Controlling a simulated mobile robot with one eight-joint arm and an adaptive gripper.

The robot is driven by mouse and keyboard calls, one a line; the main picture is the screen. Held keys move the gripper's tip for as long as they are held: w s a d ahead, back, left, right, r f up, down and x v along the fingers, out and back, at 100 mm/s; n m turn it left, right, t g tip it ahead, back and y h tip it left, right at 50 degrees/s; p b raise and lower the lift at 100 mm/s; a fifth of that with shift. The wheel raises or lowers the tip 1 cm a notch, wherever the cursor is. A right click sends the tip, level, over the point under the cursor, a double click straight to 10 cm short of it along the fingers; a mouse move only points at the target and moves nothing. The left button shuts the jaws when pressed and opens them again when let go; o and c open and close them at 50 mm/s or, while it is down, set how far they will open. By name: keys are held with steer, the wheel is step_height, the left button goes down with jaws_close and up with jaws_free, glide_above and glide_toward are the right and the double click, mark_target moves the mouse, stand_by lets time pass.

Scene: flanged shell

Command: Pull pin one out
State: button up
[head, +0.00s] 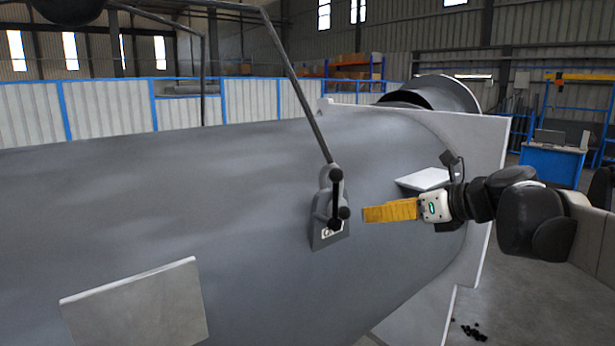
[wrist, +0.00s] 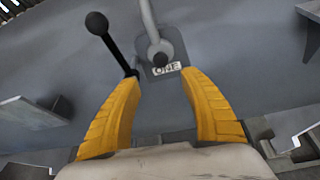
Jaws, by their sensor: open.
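The large grey shell (head: 180,190) fills much of the head view. On its side is a grey bracket (head: 322,238) with black ball-knobbed parts (head: 336,200) and a small white label (head: 327,233). In the wrist view the label (wrist: 168,69) reads "ONE". I cannot tell for certain which part is pin one. My gripper (head: 364,214), with yellow fingers, is open and empty in front of the bracket; it also shows in the wrist view (wrist: 164,78).
A long grey rod (head: 300,90) rises from the bracket to the upper left. A flat pale plate (head: 424,179) juts from the shell above my gripper, and another plate (head: 140,305) is at lower left. A white flange (head: 485,165) stands behind my arm.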

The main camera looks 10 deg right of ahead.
mark_target(349, 211)
steer(key=shift+m, duration=0.3)
steer(key=x, duration=0.3)
steer(key=p+x, duration=0.1)
steer(key=x, duration=0.3)
steer(key=p+x, duration=0.1)
steer(key=x, duration=0.2)
steer(key=shift+w+a+r, duration=0.1)
steer(key=shift+w+r, duration=0.1)
steer(key=shift+w, duration=0.25)
jaws_close()
steer(key=shift+s, duration=0.15)
steer(key=s+d, duration=0.5)
steer(key=s, duration=0.4)
steer(key=shift+d, duration=0.25)
steer(key=shift+s, duration=0.1)
stand_by(0.4)
